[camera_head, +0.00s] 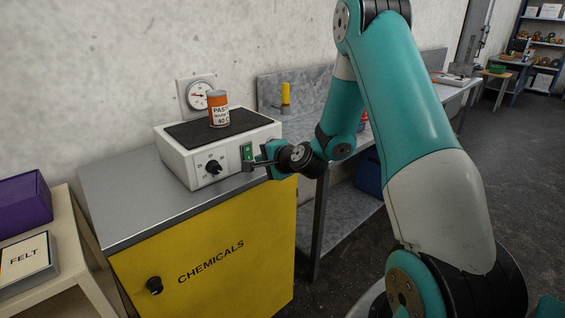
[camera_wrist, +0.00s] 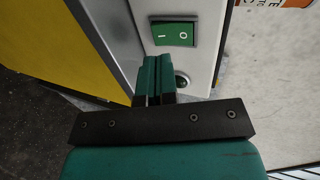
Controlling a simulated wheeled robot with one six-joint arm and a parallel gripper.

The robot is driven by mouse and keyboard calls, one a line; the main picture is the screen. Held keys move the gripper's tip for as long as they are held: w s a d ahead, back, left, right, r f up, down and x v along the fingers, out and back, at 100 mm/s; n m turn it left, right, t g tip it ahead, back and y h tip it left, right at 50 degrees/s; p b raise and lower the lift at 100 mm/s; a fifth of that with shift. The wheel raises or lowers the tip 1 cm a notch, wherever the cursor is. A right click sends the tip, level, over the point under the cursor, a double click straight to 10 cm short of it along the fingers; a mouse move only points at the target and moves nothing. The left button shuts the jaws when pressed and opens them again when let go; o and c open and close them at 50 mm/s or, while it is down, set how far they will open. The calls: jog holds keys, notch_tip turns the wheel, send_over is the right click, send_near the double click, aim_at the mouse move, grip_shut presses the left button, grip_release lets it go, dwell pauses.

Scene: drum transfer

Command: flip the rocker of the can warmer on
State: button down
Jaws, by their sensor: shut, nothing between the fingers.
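The can warmer (camera_head: 178,159) is a white box with a black top plate, standing on the grey cabinet top. Its green rocker (camera_head: 247,152) is at the right end of the front panel. In the wrist view the rocker (camera_wrist: 173,33) carries the marks I and O; I cannot tell which side is pressed in. My gripper (camera_head: 252,165) is shut and empty, close to the panel at the rocker. In the wrist view its fingertips (camera_wrist: 154,66) lie just below the rocker, apart from it in the picture. An orange and white can (camera_head: 218,110) stands upright on the black plate.
A dial (camera_head: 212,167) sits left of the rocker on the panel. A dark round part (camera_wrist: 182,80) shows beside my fingertips. The yellow chemicals cabinet (camera_head: 215,268) is below. A wall gauge (camera_head: 199,95) is behind, and a grey bench (camera_head: 312,210) stands to the right.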

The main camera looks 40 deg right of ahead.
jog(key=b+v, duration=0.2)
jog(key=v, duration=0.7)
jog(key=shift+r, duration=0.25)
jog(key=shift+r, duration=0.1)
jog(key=g+p, duration=0.1)
jog(key=r+g+p, duration=0.1)
jog(key=p, duration=0.1)
jog(key=shift+w+a+g, duration=0.15)
jog(key=shift+w+g, duration=0.25)
jog(key=shift+f, duration=0.1)
